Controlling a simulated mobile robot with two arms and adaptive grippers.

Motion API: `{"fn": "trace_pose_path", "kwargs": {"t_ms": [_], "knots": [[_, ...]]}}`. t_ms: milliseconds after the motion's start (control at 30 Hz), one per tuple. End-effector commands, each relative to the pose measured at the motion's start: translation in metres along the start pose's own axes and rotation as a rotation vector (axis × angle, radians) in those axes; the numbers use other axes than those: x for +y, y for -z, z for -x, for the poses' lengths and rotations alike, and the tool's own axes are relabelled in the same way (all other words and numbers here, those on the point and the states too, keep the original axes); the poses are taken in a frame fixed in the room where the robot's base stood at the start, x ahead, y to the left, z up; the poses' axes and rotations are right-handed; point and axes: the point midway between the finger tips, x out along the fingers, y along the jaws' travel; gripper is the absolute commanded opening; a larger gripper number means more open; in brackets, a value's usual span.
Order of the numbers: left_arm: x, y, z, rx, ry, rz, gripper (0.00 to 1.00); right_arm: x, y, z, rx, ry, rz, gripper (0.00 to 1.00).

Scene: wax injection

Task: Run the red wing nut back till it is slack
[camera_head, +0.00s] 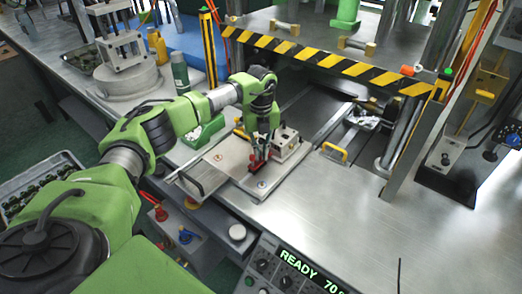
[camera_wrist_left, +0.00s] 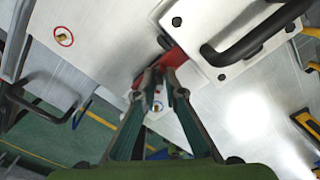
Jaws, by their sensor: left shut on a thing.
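The red wing nut (camera_wrist_left: 172,58) sits on a metal fixture plate (camera_head: 222,157) on the bench. In the left wrist view my left gripper (camera_wrist_left: 158,76) is shut on the wing nut, with its fingertips hiding much of it. In the head view the left gripper (camera_head: 257,158) reaches down onto the plate from above, and a bit of red shows at its fingertips. The thread under the nut is hidden, so I cannot tell how tight it is. My right gripper is not in view.
A metal block (camera_head: 286,143) stands right beside the gripper. A green box (camera_head: 204,132) is to the left. The bench at right front is clear.

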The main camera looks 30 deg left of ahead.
Motion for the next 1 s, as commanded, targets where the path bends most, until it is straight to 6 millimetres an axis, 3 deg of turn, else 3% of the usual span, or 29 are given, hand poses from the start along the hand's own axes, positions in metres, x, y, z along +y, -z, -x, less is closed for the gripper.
{"fn": "trace_pose_path", "kwargs": {"t_ms": [400,1000], "knots": [[0.0008,0.0004,-0.0008,0.001,-0.004,0.28,0.0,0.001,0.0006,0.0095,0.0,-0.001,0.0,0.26],[0.001,0.0013,-0.0027,0.003,-0.006,0.366,0.0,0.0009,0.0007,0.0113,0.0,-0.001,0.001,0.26]]}}
